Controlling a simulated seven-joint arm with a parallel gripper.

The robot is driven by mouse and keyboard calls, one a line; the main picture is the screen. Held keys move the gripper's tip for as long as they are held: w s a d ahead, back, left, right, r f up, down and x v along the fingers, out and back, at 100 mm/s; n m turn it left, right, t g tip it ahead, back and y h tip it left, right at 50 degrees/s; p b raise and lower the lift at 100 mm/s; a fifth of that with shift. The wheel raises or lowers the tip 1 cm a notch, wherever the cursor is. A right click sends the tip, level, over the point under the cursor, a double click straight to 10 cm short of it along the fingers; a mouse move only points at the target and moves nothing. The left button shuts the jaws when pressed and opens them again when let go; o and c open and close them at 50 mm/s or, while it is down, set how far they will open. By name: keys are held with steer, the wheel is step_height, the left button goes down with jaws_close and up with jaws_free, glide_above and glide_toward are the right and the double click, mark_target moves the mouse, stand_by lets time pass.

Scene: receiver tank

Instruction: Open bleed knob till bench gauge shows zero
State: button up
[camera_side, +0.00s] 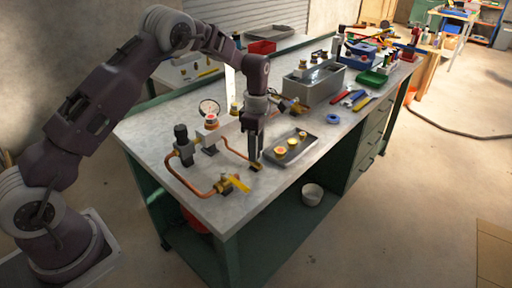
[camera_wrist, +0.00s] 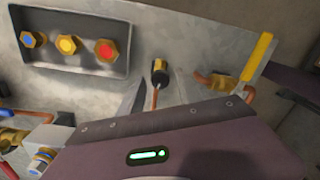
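The bleed knob appears to be the small black-and-brass fitting (camera_wrist: 159,72) at the end of a thin copper tube; in the side view it shows low on the bench (camera_side: 256,167), just under my fingertips. My gripper (camera_side: 254,157) points down over it. In the wrist view the two grey fingers of my gripper (camera_wrist: 158,92) stand apart, one on each side of the tube, with the knob between or just past their tips. I cannot tell whether they touch it. The round white bench gauge (camera_side: 209,107) stands behind the copper piping; its reading is too small to make out.
A grey tray (camera_side: 311,143) with brass fittings capped blue, yellow and red lies right of my gripper. A yellow-handled valve (camera_side: 236,184) sits near the front edge, also in the wrist view (camera_wrist: 257,57). A grey bin (camera_side: 325,80) and hand tools stand farther back.

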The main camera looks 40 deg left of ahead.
jaws_close()
steer(key=shift+m, duration=0.4)
